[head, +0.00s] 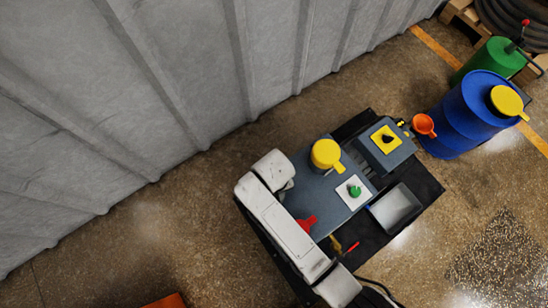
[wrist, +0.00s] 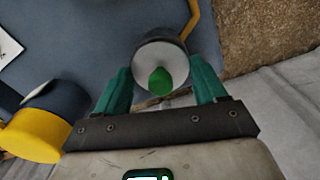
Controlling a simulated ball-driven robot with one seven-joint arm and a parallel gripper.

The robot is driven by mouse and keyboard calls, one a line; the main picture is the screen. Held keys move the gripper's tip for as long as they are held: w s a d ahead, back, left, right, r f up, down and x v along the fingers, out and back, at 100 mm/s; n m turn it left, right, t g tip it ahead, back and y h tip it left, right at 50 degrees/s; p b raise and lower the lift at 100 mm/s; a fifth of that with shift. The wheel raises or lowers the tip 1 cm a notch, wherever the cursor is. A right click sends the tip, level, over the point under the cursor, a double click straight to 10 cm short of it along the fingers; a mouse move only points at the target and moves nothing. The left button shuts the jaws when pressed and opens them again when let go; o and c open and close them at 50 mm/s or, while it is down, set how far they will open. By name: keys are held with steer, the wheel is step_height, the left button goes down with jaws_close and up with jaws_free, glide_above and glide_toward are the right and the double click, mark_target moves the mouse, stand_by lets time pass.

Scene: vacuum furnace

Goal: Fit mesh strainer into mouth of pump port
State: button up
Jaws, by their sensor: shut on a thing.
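My gripper (wrist: 160,76) shows in the wrist view, its two teal fingers closed on the sides of a round, pale grey piece with a dark rim. I take this piece to be the mesh strainer (wrist: 148,54); a green knob stands on its near face. No mesh can be made out. Beyond it lies a blue-grey surface (wrist: 95,35). The mouth of the pump port cannot be picked out in either view. In the head view my own arm covers the gripper and the strainer.
In the head view a yellow cylinder (head: 326,153), a white plate (head: 347,198) with a green knob, a red part (head: 306,224) and a grey tray (head: 396,210) are on the bench. A blue drum (head: 459,125) stands at right. Open floor lies at lower right.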

steer(key=shift+f, duration=0.2)
steer(key=o, duration=1.1)
step_height(320, 180, up, 11)
steer(key=p, duration=0.2)
steer(key=shift+p, duration=0.35)
steer(key=shift+f, duration=0.1)
